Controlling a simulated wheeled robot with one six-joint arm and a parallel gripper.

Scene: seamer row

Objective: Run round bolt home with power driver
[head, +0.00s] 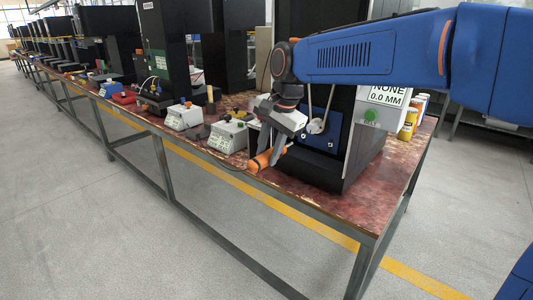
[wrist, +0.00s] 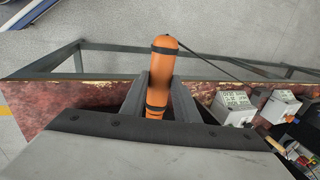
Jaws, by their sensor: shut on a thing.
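The orange power driver (head: 262,160) with black bands is in my gripper (head: 272,148), just above the front edge of the red-topped bench. In the wrist view the driver (wrist: 163,65) stands between the two dark fingers of my gripper (wrist: 160,92), which are shut on it. A dark cable runs from its upper end to the right. A blue plate (head: 318,140) with small bolt heads is on the front of the black machine, behind and right of the gripper. I cannot tell which bolt is the round one. The driver's working tip is not clear in either view.
The worn red bench (head: 350,205) runs far to the left. Grey control boxes (head: 228,137) and further machines stand along it. A box with a green button (head: 370,116) and a yellow can (head: 408,124) are at the right. The floor in front is clear.

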